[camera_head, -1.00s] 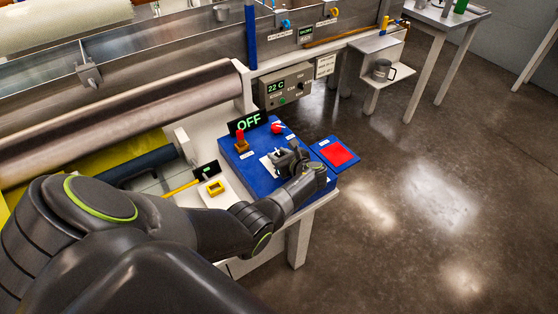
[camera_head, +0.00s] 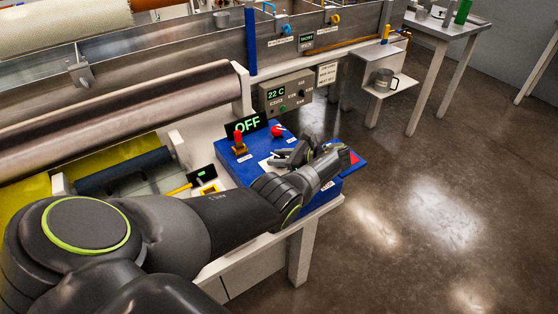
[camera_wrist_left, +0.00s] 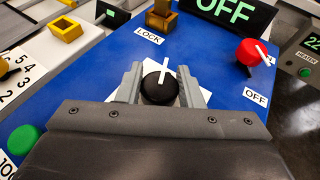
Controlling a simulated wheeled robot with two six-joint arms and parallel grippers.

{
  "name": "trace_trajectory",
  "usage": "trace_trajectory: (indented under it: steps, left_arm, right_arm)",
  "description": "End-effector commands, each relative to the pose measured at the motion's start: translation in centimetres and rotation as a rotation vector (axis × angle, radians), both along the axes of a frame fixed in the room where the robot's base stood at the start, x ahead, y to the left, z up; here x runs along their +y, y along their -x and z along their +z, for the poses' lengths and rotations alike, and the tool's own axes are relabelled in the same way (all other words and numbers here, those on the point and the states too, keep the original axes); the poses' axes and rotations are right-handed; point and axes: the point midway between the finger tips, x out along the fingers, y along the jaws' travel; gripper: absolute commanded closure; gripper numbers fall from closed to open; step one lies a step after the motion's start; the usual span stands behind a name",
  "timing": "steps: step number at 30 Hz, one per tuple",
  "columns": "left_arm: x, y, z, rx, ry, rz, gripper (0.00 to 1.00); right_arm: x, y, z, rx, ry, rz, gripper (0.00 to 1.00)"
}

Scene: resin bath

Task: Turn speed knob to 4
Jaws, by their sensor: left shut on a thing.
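A black round knob (camera_wrist_left: 157,88) with a white pointer sits on a white plate on the blue control box (camera_wrist_left: 215,75). In the left wrist view the pointer points up, leaning slightly right. No speed label or scale around this knob can be read; my gripper hides its lower side. My left gripper (camera_wrist_left: 160,84) is shut on the knob, one finger on each side. In the head view my left gripper (camera_head: 283,157) reaches over the box from the right and mostly hides the knob. My right gripper is out of view.
A sign reading OFF (camera_head: 248,123) stands behind the box. A red knob (camera_wrist_left: 249,51) sits to the right, a brown block (camera_wrist_left: 162,18) marked LOCK behind, and a green button (camera_wrist_left: 24,138) at lower left. A heater panel (camera_head: 286,93) shows 22 C.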

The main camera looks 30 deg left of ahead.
Motion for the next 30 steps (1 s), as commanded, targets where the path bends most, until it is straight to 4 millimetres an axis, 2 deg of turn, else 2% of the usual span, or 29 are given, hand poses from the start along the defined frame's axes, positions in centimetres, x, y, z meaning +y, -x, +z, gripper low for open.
trace_trajectory:
  steps: [10,11,15,25,30]
  left_arm:
    - [-0.1,0.1,-0.1,0.002,0.002,0.002,0.89]
    - [-0.1,0.1,-0.1,0.002,0.002,0.002,0.64]
    - [0.0,0.0,0.0,0.002,0.001,0.002,0.46]
    - [-0.2,0.0,0.1,0.000,0.001,0.001,0.45]
    - [-2.1,-0.4,0.8,-0.002,0.003,-0.001,0.45]
  right_arm:
    - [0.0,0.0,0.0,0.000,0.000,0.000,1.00]
    - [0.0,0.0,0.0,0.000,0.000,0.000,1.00]
    - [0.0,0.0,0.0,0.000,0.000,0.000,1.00]
    - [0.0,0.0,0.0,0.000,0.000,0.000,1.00]
    - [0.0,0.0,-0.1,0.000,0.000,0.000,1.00]
